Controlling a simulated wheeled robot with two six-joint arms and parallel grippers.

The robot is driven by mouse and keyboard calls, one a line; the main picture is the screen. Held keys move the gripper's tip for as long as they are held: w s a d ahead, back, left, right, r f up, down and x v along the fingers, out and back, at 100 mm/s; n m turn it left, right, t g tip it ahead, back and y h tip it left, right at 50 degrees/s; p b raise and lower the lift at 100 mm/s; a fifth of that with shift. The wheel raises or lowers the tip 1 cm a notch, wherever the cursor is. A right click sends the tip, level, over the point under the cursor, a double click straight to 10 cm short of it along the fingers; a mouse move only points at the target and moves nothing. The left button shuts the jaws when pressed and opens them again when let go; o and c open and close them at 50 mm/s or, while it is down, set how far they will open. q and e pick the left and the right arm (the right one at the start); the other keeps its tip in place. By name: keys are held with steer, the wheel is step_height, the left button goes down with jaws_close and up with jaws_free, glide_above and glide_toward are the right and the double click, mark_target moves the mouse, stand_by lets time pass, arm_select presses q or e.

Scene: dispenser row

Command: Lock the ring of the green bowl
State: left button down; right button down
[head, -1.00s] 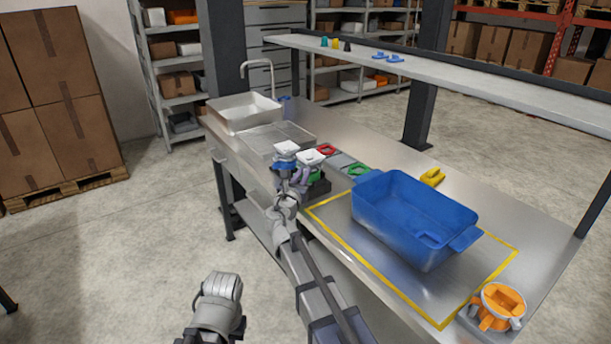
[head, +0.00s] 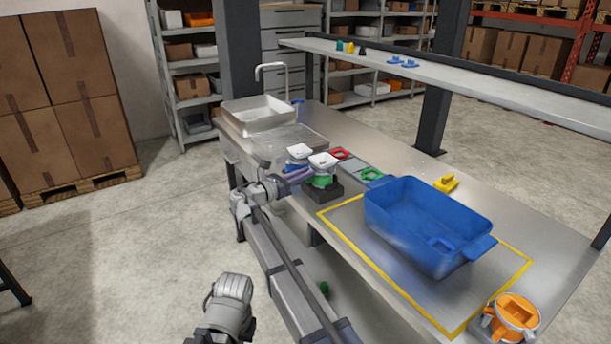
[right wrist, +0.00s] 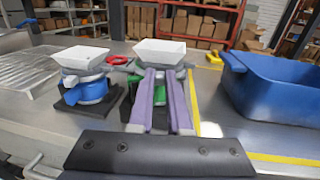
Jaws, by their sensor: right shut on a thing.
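The green bowl (head: 322,182) stands upright in a dark stand on the bench, under a white square hopper (head: 323,160). A pale ring (head: 322,171) sits between hopper and bowl. In the right wrist view the hopper (right wrist: 160,50) is straight ahead, and my purple fingers hide most of the bowl and ring. My right gripper (head: 303,173) reaches in from the left at ring height. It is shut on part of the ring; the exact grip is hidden. My left gripper is not in view.
A blue bowl unit (right wrist: 88,90) stands close on the left. A large blue bin (head: 425,225) stands on the right inside a yellow outline. An orange unit (head: 512,318) is at the near right. A shelf (head: 450,78) overhangs the back. A small green thing (head: 325,289) shows below the bench.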

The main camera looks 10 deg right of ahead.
stand_by(0.4)
steer(key=c, duration=0.8)
jaws_free()
steer(key=shift+c, duration=0.2)
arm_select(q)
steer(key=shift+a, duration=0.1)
